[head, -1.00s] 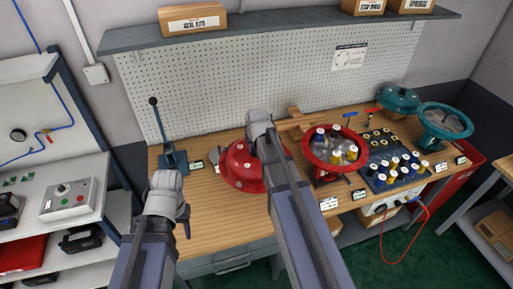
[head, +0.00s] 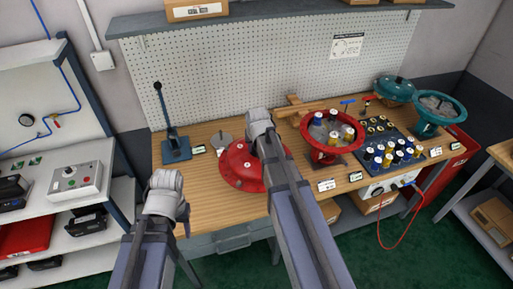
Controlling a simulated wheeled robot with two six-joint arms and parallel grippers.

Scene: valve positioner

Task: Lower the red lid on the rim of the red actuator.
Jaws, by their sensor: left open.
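The red lid (head: 239,166), a dome with a wide flange, hangs beneath my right gripper (head: 262,135) over the front middle of the workbench. My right wrist and forearm cover its right side and hide the fingers, but the lid keeps its place under them. The red actuator (head: 308,139) is an open red bowl at the right of the lid, with several yellow-, white- and blue-topped cylinders in it. My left gripper (head: 186,229) is open and empty, low in front of the bench edge at the left, mostly hidden behind its own wrist.
A blue lever press (head: 175,149) and a grey disc (head: 221,141) stand behind and left of the lid. A tray of bottles (head: 388,150), a teal bowl (head: 440,116) and a teal lid (head: 397,87) lie right of the red actuator. A wooden stand (head: 294,108) is behind it.

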